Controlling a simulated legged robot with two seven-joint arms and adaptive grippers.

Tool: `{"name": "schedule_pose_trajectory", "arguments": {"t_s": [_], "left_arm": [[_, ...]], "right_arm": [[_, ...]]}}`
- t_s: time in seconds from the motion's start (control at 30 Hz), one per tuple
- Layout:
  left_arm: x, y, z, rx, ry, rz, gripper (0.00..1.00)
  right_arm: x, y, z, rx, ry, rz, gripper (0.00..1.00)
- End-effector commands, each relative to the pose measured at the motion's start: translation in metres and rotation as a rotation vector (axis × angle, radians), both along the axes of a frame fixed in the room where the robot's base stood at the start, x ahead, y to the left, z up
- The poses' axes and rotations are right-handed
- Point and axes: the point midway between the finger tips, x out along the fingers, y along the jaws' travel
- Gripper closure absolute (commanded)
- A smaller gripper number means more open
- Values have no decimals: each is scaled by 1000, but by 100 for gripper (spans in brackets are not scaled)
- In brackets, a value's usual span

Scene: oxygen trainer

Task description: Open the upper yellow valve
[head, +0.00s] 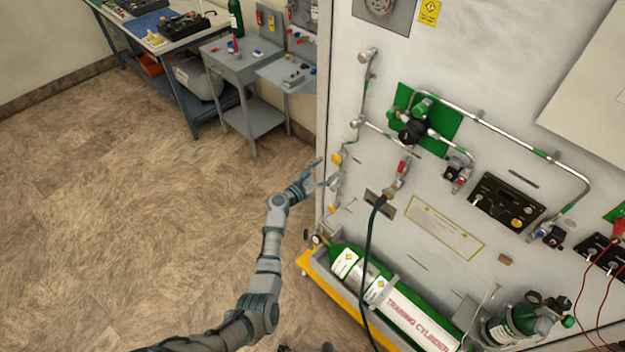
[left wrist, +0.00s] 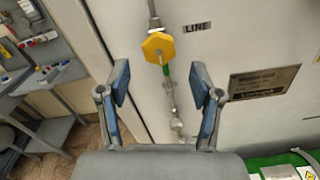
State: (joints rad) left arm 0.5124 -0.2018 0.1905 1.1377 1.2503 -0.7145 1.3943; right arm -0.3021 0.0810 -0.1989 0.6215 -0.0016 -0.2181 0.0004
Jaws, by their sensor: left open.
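The upper yellow valve (head: 337,158) is on a thin vertical pipe near the left edge of the white panel. A lower yellow valve (head: 332,209) is below it. My left gripper (head: 326,172) is open and empty beside the upper valve, with its fingers pointing at the panel. In the left wrist view, a yellow hexagonal knob (left wrist: 158,47), which looks like the upper valve, is beyond the open fingers of my left gripper (left wrist: 162,80) and between them in the picture. I see no contact. My right gripper is not in view.
A green training cylinder (head: 395,300) lies in a yellow-edged tray (head: 345,305) below. A dark hose (head: 368,255) hangs from a fitting right of the valves. A grey cart (head: 240,75) and workbench (head: 165,45) stand at the back left. The floor left of my arm is clear.

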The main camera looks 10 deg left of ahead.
Motion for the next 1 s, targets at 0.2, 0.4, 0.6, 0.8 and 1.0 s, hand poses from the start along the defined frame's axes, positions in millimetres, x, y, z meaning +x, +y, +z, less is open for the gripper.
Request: {"name": "schedule_pose_trajectory", "arguments": {"t_s": [0.2,0.4,0.6,0.8,1.0], "left_arm": [[-39,29,-3,4,3,1,35],[-59,43,-3,3,4,-1,35],[-63,45,-3,2,5,-2,35],[-62,45,-3,2,5,-2,35],[-62,45,-3,3,5,-2,35]], "right_arm": [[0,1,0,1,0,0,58],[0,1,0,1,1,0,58],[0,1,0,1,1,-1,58],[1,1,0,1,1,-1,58],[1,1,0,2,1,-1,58]]}}
